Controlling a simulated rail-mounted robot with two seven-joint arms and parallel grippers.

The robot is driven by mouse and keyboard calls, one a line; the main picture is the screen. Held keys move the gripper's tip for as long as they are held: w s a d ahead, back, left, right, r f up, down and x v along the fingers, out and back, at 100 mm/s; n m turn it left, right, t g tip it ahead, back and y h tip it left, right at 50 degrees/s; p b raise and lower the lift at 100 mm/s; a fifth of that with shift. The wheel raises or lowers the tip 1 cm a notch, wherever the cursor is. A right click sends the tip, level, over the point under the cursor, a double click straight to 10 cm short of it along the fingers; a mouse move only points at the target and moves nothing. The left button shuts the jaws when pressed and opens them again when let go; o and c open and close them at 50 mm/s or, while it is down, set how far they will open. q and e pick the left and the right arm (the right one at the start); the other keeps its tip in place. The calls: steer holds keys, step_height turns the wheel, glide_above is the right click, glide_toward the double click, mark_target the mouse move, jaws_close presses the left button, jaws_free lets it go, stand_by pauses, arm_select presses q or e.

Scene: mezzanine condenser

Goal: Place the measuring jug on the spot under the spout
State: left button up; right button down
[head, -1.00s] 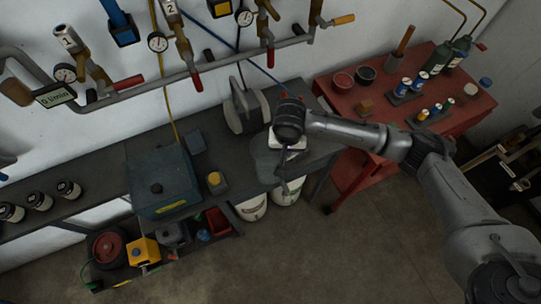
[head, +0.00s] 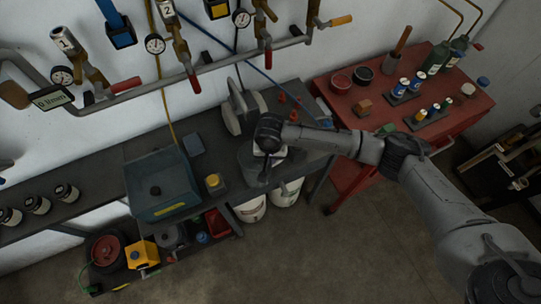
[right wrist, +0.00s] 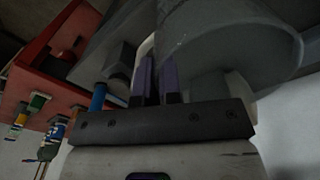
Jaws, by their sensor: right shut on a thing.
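The measuring jug (head: 250,166) is a grey, see-through vessel over the dark bench, partly hidden by my right wrist in the head view. In the right wrist view its large round body (right wrist: 230,45) fills the upper right. My right gripper (head: 264,172) is shut on the jug at its side; the two dark fingers (right wrist: 157,80) sit close together there. I cannot tell whether the jug's base touches the bench. I cannot pick out the spout or the spot under it for certain. My left gripper is not in view.
A grey machine with round plates (head: 243,110) stands behind the jug. A yellow-topped jar (head: 214,182) and a grey-green box (head: 160,184) stand to its left. Wall pipes with red-handled valves (head: 194,82) run above. A red trolley (head: 385,105) with several bottles stands right.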

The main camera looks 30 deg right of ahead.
steer(key=shift+f, duration=0.1)
steer(key=c, duration=1.3)
jaws_free()
step_height(320, 180, up, 12)
steer(key=shift+s+a, duration=0.15)
steer(key=shift+a, duration=0.05)
